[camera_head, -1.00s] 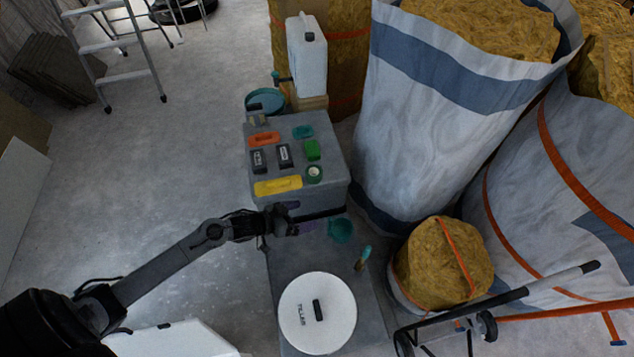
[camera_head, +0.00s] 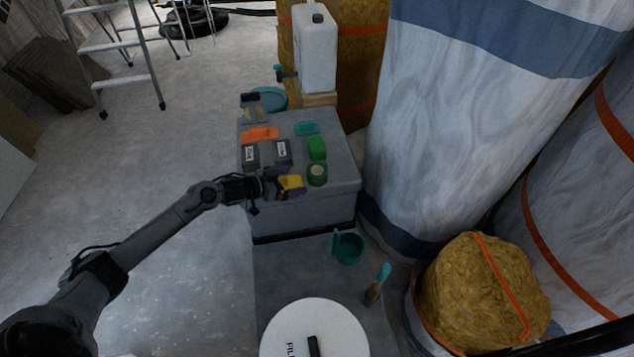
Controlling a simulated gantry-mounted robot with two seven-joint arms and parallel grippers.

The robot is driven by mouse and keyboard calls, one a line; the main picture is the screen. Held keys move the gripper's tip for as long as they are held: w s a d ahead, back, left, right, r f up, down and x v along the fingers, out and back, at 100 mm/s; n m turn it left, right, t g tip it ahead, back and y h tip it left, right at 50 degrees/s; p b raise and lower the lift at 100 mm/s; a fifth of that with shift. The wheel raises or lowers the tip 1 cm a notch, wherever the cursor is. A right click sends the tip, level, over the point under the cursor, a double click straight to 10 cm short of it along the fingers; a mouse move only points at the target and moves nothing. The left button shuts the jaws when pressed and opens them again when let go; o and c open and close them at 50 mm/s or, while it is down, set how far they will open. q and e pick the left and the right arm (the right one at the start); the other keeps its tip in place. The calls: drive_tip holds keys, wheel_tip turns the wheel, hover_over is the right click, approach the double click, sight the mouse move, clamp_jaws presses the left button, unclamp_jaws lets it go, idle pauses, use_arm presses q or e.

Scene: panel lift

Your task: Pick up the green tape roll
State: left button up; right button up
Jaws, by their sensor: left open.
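The green tape roll (camera_head: 317,174) lies on the top of the grey box (camera_head: 345,172), near its front right edge. Its pale core shows from above. My left gripper (camera_head: 281,186) is open at the front edge of the box, just left of the roll. It is apart from the roll and covers part of the yellow item (camera_head: 292,182). I cannot tell whether it touches the yellow item. My right gripper is not in view.
A green block (camera_head: 317,147) sits right behind the roll. Two dark boxes (camera_head: 283,152), an orange item (camera_head: 260,134) and a teal item (camera_head: 306,128) share the box top. A white canister (camera_head: 315,50) stands behind. A tall white sack (camera_head: 440,120) rises close on the right.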

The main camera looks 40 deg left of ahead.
sight(310, 173)
use_arm(q)
drive_tip(key=b+x, duration=0.3)
drive_tip(key=x, duration=0.3)
drive_tip(key=shift+w+f+b, duration=0.1)
drive_tip(key=shift+w+b, duration=0.2)
drive_tip(key=b+x, duration=0.3)
drive_tip(key=shift+w+a, duration=0.1)
drive_tip(key=shift+w, duration=0.75)
